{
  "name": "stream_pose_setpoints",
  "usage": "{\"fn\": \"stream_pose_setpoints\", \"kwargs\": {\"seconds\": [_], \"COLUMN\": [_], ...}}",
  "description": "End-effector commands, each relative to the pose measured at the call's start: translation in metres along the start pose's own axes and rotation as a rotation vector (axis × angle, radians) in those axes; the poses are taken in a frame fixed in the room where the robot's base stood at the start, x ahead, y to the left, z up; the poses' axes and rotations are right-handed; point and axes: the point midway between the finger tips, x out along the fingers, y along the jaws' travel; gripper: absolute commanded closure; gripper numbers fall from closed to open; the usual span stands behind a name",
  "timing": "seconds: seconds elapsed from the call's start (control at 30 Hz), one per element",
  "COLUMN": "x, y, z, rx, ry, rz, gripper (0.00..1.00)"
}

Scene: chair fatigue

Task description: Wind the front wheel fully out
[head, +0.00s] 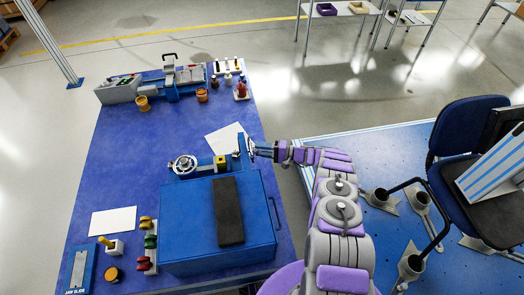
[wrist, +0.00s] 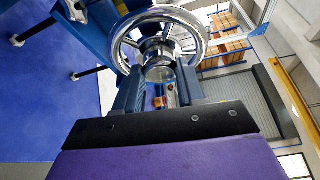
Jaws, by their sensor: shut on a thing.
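A chrome handwheel (wrist: 196,42) fills the top of the wrist view. My gripper (wrist: 160,82) is shut on its hub, with a dark finger on each side. In the head view my gripper (head: 258,151) reaches in from the right to the right end of a small blue machine (head: 205,171), where this wheel (head: 250,148) shows only as a small, partly hidden shape. A second silver handwheel (head: 184,165) lies face up on the machine's left end. A yellow block (head: 220,163) sits between the two ends. The exact finger contact is hard to see.
The machine stands behind a blue cabinet (head: 180,225) with a black pad (head: 228,211) on top, all on a blue table (head: 120,165). White sheets (head: 113,221) lie on the table. A second blue bench (head: 400,215) with a chair (head: 468,130) stands at right.

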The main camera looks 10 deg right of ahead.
Motion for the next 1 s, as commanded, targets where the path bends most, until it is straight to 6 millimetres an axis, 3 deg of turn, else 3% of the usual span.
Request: {"fn": "stream_pose_setpoints", "kwargs": {"seconds": [0.63,0.67,0.9,1.0], "x": [-0.0007,-0.0007,-0.0004,-0.0003], "y": [0.0035,0.0035,0.0021,0.0016], "z": [0.0029,0.0029,0.0017,0.0014], "rx": [-0.045,-0.045,-0.047,-0.047], "ry": [-0.004,-0.004,-0.002,-0.002], "rz": [-0.016,-0.016,-0.017,-0.018], "gripper": [0.91,0.58,0.36,0.36]}}
